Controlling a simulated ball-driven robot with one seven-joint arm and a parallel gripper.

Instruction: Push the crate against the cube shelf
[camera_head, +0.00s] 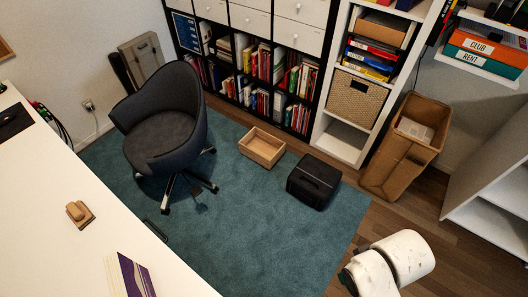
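The crate, a small open light-wood box (262,157), sits upright and looks empty on the teal rug, near the rug's back edge. The cube shelf (327,78) is dark-framed, with white drawers above and books in its lower cubes. It stands behind the crate, with a narrow strip of floor and rug between them. My arm's white rounded links (405,257) show at the bottom right, well to the right and in front of the crate. My gripper is not in view, so its fingers cannot be seen.
A grey swivel chair (165,125) stands left of the crate. A black box (314,182) is close on its right. A tall cardboard box (388,170) stands farther right. A white desk (60,245) fills the lower left. Rug (255,225) in front of the crate is clear.

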